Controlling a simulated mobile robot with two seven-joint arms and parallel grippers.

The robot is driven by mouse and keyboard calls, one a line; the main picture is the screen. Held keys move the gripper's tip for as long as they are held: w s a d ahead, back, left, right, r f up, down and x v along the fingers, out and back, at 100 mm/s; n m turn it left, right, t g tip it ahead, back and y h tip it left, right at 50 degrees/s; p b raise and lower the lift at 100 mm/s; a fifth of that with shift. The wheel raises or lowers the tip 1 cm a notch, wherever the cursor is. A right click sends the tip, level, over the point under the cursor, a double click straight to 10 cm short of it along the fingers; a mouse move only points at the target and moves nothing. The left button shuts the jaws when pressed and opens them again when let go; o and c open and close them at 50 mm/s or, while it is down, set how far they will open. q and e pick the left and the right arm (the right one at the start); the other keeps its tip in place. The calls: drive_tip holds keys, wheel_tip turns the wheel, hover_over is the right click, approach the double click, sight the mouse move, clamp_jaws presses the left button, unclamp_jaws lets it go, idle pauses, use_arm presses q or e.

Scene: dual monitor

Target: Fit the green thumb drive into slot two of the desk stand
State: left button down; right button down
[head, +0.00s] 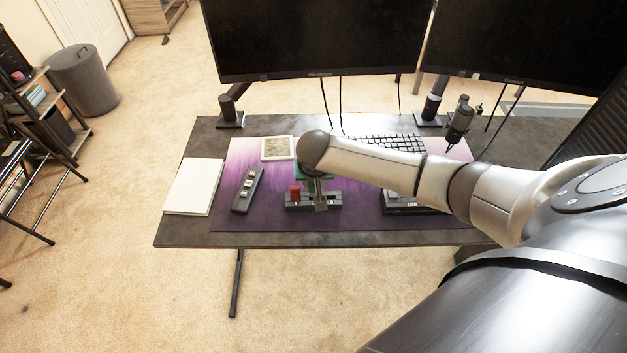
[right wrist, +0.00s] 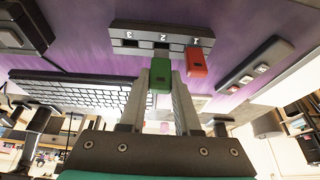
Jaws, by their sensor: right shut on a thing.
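The desk stand is a dark block on the purple mat, in the head view (head: 298,205) and at the top of the right wrist view (right wrist: 140,50). It has slots numbered 1, 2 and 3. A red thumb drive stands at slot one (right wrist: 197,63), also seen in the head view (head: 295,192). My right gripper (head: 320,204) points down over the stand, its fingers shut on the green thumb drive (right wrist: 160,80). In the right wrist view the drive lines up with slot two (right wrist: 162,45). I cannot tell whether its tip is inside. My left gripper is not in view.
A dark strip with several pale pieces (head: 247,190) lies left of the stand. A white pad (head: 193,187) is farther left, a framed picture (head: 278,148) behind. The keyboard (head: 390,142) and a dark box (head: 404,209) are to the right. Two monitors (head: 320,40) stand behind.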

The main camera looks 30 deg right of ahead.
drive_tip(key=shift+p, duration=0.4)
drive_tip(key=shift+f+b, duration=0.9)
drive_tip(key=shift+f, duration=0.55)
drive_tip(key=c, duration=0.5)
unclamp_jaws()
drive_tip(key=shift+c, duration=0.2)
drive_tip(key=p+v, duration=0.5)
drive_tip(key=v, duration=1)
drive_tip(key=shift+r, duration=0.2)
